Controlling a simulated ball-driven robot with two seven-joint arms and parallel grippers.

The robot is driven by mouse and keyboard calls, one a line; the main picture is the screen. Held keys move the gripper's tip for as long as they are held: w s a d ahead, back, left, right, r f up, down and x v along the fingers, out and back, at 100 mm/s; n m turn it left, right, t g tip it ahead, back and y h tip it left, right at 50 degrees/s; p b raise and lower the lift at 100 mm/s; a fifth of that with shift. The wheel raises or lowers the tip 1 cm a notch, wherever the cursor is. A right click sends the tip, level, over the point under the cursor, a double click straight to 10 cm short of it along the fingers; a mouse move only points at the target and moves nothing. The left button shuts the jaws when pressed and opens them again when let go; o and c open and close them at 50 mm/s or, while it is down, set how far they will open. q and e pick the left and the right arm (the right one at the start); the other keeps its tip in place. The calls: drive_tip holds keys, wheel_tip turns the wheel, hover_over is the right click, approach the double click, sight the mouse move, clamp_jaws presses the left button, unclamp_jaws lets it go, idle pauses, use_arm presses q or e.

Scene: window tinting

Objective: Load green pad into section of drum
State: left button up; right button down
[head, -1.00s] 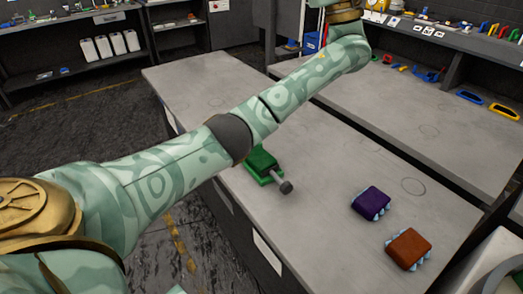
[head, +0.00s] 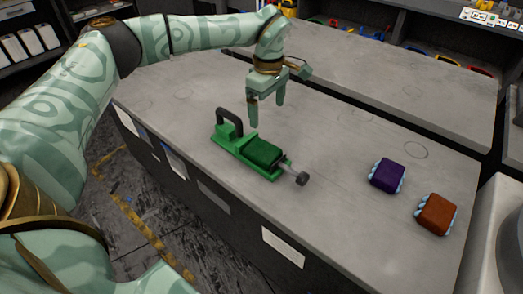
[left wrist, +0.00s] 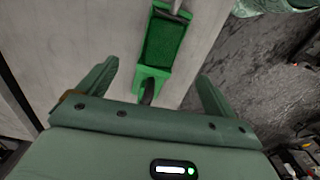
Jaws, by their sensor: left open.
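The green pad (head: 263,152) is a dark green block seated in a bright green holder (head: 226,141) with a black loop handle and a grey knob at its opposite end. The holder lies on the grey workbench. The pad also shows in the left wrist view (left wrist: 164,45), beyond the fingers. My left gripper (head: 266,108) is open and empty, above the bench and just behind the holder, touching nothing. In the left wrist view its fingers (left wrist: 158,80) are spread on either side of the handle end. My right gripper is not in view. No drum can be identified for certain.
A purple pad (head: 387,175) and an orange-brown pad (head: 437,214), both with light blue edges, lie on the bench to the right. A white rounded body (head: 490,245) stands at the right edge. A second bench (head: 400,75) is behind. The bench around the holder is clear.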

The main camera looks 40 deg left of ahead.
use_arm(q)
drive_tip(key=b, duration=0.3)
hover_over(263, 149)
drive_tip(key=f, duration=0.9)
drive_tip(key=shift+w+d+f, duration=0.3)
drive_tip(key=shift+d, duration=0.1)
drive_tip(key=shift+f, duration=0.45)
drive_tip(key=f, duration=0.1)
drive_tip(key=f+b, duration=0.1)
drive_tip(key=f, duration=0.1)
drive_tip(key=a+f+b, duration=0.1)
drive_tip(key=shift+s+f, duration=0.3)
drive_tip(key=shift+f, duration=0.1)
drive_tip(key=shift+d+r, duration=0.1)
drive_tip(key=shift+c, duration=0.6)
drive_tip(key=c, duration=1.4)
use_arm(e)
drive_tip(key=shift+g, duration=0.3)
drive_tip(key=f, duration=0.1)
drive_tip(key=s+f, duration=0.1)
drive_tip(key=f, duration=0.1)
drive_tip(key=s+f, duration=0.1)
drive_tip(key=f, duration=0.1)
use_arm(q)
drive_tip(key=shift+r, duration=0.1)
